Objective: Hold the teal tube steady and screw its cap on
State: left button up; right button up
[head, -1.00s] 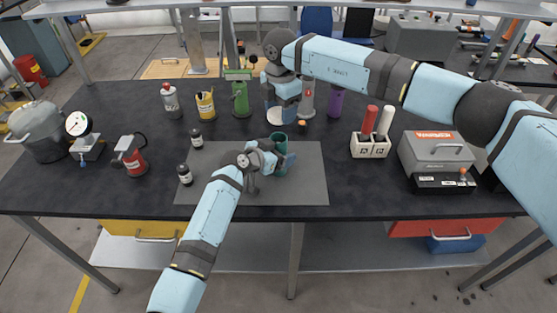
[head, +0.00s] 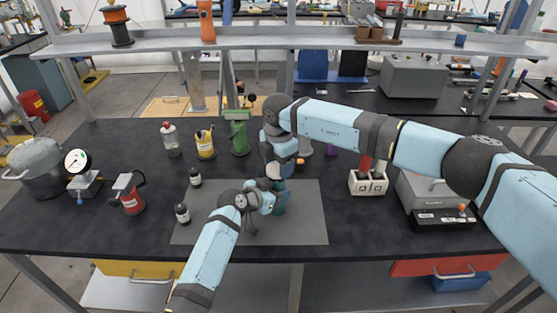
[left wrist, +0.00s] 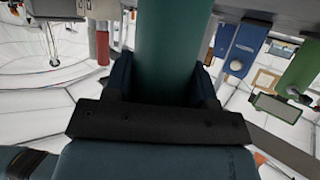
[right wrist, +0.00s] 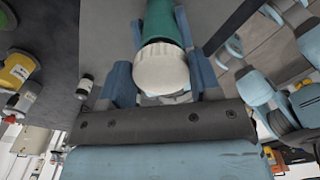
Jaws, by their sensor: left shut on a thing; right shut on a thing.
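The teal tube (head: 281,200) stands upright over the grey mat. My left gripper (head: 272,201) is shut around its side; the left wrist view shows the tube (left wrist: 172,45) between the fingers. My right gripper (head: 276,172) is directly above, pointing down. In the right wrist view it is shut on the white ribbed cap (right wrist: 160,70), which lines up with the end of the teal tube (right wrist: 161,22). The cap appears to meet the tube's mouth, but I cannot tell how far it is threaded. The fingers partly hide the joint in the head view.
The grey mat (head: 205,230) lies on the black table. Two small dark bottles (head: 182,213) (head: 195,177) stand left of the tube. A white holder (head: 368,185) is to the right, beneath my right arm.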

dwell(0.4)
jog(key=shift+f, duration=0.95)
jog(key=shift+c, duration=0.4)
jog(key=shift+s+f, duration=0.15)
jog(key=shift+f, duration=0.25)
jog(key=shift+c, duration=0.4)
jog(key=shift+s+f, duration=0.15)
jog(key=shift+f, duration=0.1)
jog(key=shift+a+f, duration=0.1)
jog(key=shift+f, duration=0.1)
jog(key=shift+c, duration=1.2)
jog(key=shift+f, duration=0.15)
jog(key=shift+a, duration=0.1)
